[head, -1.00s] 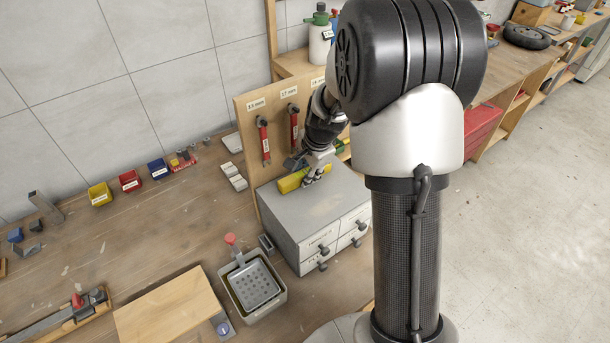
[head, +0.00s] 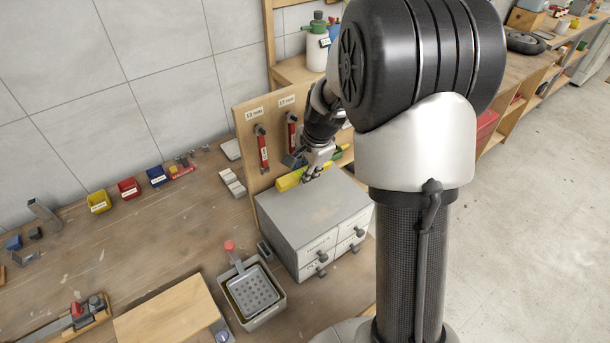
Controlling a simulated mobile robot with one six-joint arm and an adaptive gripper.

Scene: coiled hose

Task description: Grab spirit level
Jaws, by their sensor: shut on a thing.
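The spirit level (head: 287,183) is a yellow bar, seen in the head view at the top of the grey drawer cabinet (head: 306,212), near the tool board. My gripper (head: 312,173) is shut on it. The level's left end sticks out to the left of the fingers, and a yellow part shows to their right. The fingers and wrist hide its middle. I cannot tell for sure whether it is clear of the cabinet top.
A wooden board with red-handled wrenches (head: 263,153) stands right behind the cabinet. A grey tray (head: 254,292) sits in front left. Small coloured bins (head: 128,188) line the wall. The cabinet top's front is bare.

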